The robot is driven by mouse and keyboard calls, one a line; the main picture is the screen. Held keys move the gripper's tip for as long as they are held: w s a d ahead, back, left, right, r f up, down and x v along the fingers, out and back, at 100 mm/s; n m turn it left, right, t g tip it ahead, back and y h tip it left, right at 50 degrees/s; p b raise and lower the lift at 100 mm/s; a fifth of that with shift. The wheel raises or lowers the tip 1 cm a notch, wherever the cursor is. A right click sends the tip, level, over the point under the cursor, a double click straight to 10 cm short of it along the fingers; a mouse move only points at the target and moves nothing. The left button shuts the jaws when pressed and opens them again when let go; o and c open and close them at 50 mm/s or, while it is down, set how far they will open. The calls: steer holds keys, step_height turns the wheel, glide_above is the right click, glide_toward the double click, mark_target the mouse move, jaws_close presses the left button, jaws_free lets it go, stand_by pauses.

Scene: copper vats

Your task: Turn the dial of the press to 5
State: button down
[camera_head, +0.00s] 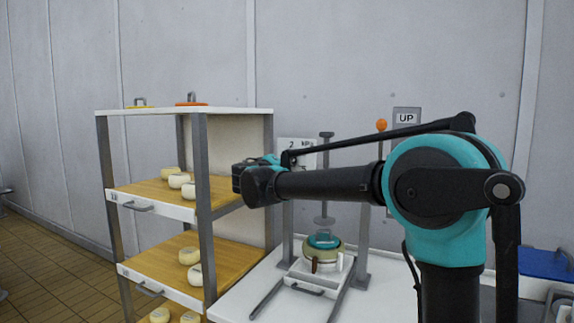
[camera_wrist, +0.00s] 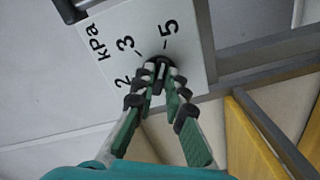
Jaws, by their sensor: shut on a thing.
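The press (camera_head: 363,240) stands on the white table, with a vertical screw and round plate above a green and cream mould (camera_head: 323,250). Its white dial plate (camera_head: 290,146) is partly hidden behind my arm in the head view. In the wrist view the plate (camera_wrist: 112,38) shows kPa and the marks 2, 3 and 5. The black dial (camera_wrist: 161,64) is between my gripper's fingertips (camera_wrist: 160,82), which are shut on it. The fingers cover much of the dial, so I cannot tell which mark it points to. My gripper (camera_head: 258,182) shows only in part in the head view.
A shelf rack (camera_head: 205,200) with wooden boards and several pale cheeses stands close on the left. An orange-knobbed lever (camera_head: 381,126) and an UP sign (camera_head: 406,117) are behind my arm. A blue item (camera_head: 547,264) lies at the right.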

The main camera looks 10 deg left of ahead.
steer(key=shift+f, duration=0.1)
steer(key=c, duration=1.6)
jaws_free()
steer(key=shift+o, duration=0.2)
steer(key=shift+s, duration=0.15)
steer(key=v, duration=1.1)
steer(key=shift+s, duration=0.4)
steer(key=shift+a, duration=0.15)
